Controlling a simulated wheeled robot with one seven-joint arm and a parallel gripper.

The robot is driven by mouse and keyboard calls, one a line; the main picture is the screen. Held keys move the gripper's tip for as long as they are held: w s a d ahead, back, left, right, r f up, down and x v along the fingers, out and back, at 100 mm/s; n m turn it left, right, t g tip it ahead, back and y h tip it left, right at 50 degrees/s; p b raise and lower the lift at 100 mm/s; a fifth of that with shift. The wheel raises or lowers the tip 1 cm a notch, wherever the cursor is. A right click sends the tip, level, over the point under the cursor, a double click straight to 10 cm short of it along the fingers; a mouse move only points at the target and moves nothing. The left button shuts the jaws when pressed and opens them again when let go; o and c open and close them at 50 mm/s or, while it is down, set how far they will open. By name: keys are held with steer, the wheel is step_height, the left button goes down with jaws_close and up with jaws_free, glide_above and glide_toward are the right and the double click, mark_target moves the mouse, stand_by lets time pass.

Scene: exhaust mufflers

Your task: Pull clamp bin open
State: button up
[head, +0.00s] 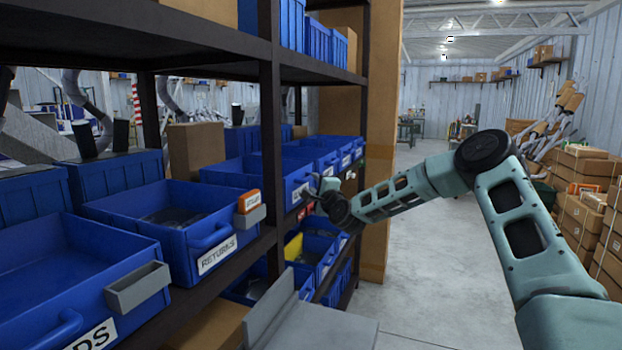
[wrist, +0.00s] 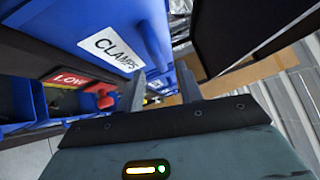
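The clamp bin (head: 255,171) is a blue bin on the middle shelf, in line with its neighbours. Its white label is partly hidden behind my gripper in the head view, and reads CLAMPS in the wrist view (wrist: 112,50). My gripper (head: 325,186) is at the bin's front face, by the label. In the wrist view my two grey fingers (wrist: 162,85) stand apart, with blue plastic of the bin front showing between and beyond them. I cannot tell whether they touch the bin or its handle.
A RETURNS bin (head: 185,222) with an orange item at its front corner sits nearer, left of a dark shelf post (head: 270,130). More blue bins stand beyond and below. A red and yellow LOW tag (wrist: 70,78) is on the shelf edge. The aisle floor (head: 425,235) is clear.

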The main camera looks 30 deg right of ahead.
steer(key=shift+w+d+r+p, duration=0.15)
steer(key=shift+w, duration=0.8)
steer(key=shift+w+d+r+p, duration=0.1)
steer(key=shift+w+p, duration=0.05)
steer(key=shift+w, duration=0.8)
jaws_close()
steer(key=s+d+b, duration=0.3)
steer(key=s+d, duration=1.1)
steer(key=s, duration=0.4)
steer(key=shift+s+d, duration=0.15)
steer(key=shift+s, duration=0.05)
jaws_free()
steer(key=s+a+f+b, duration=0.1)
steer(key=s+a+f, duration=0.1)
steer(key=s, duration=1.5)
steer(key=shift+a+f+b, duration=0.15)
steer(key=shift+f+b, duration=0.05)
steer(key=shift+b, duration=0.15)
